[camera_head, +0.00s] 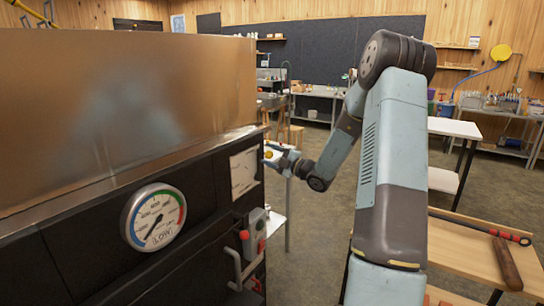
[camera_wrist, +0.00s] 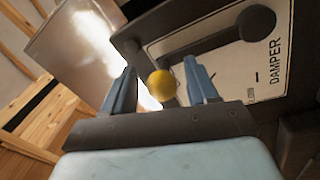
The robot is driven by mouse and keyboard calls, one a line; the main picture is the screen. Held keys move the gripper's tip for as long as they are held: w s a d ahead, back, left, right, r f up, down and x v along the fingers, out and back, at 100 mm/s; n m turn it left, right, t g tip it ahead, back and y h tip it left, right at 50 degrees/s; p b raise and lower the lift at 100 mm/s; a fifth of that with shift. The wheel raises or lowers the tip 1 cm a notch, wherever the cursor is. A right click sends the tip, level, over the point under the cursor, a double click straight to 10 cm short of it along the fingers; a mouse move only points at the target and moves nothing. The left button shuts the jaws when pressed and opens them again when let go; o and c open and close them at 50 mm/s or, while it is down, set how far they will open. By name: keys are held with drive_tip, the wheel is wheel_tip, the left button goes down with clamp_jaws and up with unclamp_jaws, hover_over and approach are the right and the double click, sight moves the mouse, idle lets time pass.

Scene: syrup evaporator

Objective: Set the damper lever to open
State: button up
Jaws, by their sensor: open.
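The damper plate (camera_wrist: 225,55) is a white panel lettered DAMPER on the dark evaporator front; it also shows in the head view (camera_head: 244,172). A dark lever (camera_wrist: 205,40) runs from a round black pivot (camera_wrist: 257,23) toward the left in the wrist view. A yellow ball knob (camera_wrist: 162,85) lies between my fingers, seemingly at the lever's end; the join is not clear. My gripper (camera_wrist: 161,82) is open, one finger on each side of the knob, with gaps visible. In the head view my gripper (camera_head: 275,156) is beside the plate. The small position lettering is partly hidden.
A pressure-style dial (camera_head: 154,217) sits on the black front, left of the plate. A grey box with red knobs (camera_head: 254,234) and a grey handle (camera_head: 237,268) are below. Floor between is clear.

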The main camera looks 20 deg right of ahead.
drive_tip(key=v, duration=1.4)
drive_tip(key=shift+w, duration=0.1)
drive_tip(key=s+a+r+n+g, duration=0.3)
drive_tip(key=s+a+n+g, duration=0.4)
drive_tip(key=a+n, duration=0.4)
drive_tip(key=s+a+r+n+g, duration=0.3)
drive_tip(key=s+a+n+g, duration=0.35)
drive_tip(key=a+n, duration=0.5)
drive_tip(key=s+d+r+n+t+h, duration=0.1)
drive_tip(key=s+d+r+n+h, duration=0.1)
drive_tip(key=s+n+h, duration=0.3)
drive_tip(key=s+d+r+n+t+h, duration=0.2)
drive_tip(key=s+r+n+h, duration=0.3)
drive_tip(key=s+n, duration=0.8)
drive_tip(key=shift+s+d+r+n+h, duration=0.3)
drive_tip(key=shift+n+h, duration=0.5)
drive_tip(key=shift+n, duration=4.25)
